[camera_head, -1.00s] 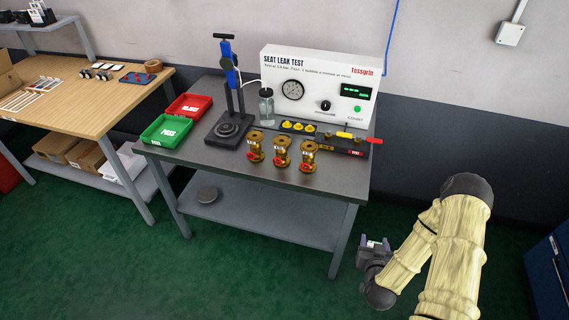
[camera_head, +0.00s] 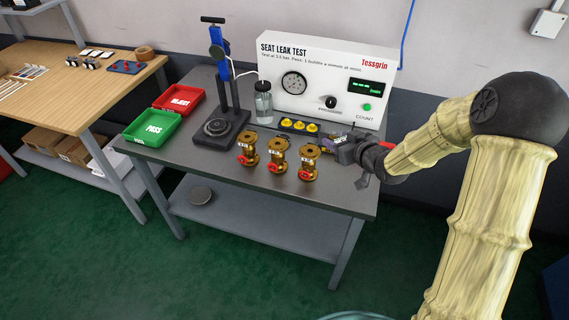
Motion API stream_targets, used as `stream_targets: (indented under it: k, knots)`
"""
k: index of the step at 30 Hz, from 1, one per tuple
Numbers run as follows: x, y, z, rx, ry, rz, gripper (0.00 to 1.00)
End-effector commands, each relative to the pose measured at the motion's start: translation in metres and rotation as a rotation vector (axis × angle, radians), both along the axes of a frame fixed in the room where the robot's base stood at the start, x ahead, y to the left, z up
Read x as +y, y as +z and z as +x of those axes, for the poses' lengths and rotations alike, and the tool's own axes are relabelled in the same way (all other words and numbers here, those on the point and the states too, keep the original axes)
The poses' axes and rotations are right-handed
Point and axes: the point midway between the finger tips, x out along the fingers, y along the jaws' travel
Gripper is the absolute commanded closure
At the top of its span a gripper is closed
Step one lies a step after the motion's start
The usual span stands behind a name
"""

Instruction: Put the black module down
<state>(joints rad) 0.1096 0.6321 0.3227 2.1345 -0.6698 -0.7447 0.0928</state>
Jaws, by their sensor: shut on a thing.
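My gripper (camera_head: 354,160) is over the right end of the grey test bench (camera_head: 240,173), to the right of the brass valves. It is shut on a dark thing, which I take to be the black module; its outline merges with the dark gripper. I cannot tell whether the module touches the bench top. The arm and gripper cover most of a dark block with red and yellow levers at the bench's right end.
Three brass valves (camera_head: 278,154) stand close to the gripper's left. Behind are yellow parts (camera_head: 299,126) and the white leak test panel (camera_head: 325,75). A press stand (camera_head: 225,95), a green tray (camera_head: 152,126) and a red tray (camera_head: 179,97) are further left. The bench's front strip is clear.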

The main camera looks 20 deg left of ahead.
Motion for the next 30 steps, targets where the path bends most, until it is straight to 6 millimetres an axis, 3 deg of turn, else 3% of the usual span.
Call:
stream_targets:
  k: [4, 14, 17, 30]
  knots:
    - [0.007, 0.009, -0.001, 0.001, 0.019, 0.001, 0.74]
    - [0.014, 0.004, -0.004, 0.004, 0.031, 0.002, 0.74]
    - [0.013, -0.009, -0.004, 0.008, 0.028, 0.003, 0.74]
    - [0.008, -0.101, -0.002, 0.006, 0.02, 0.003, 0.74]
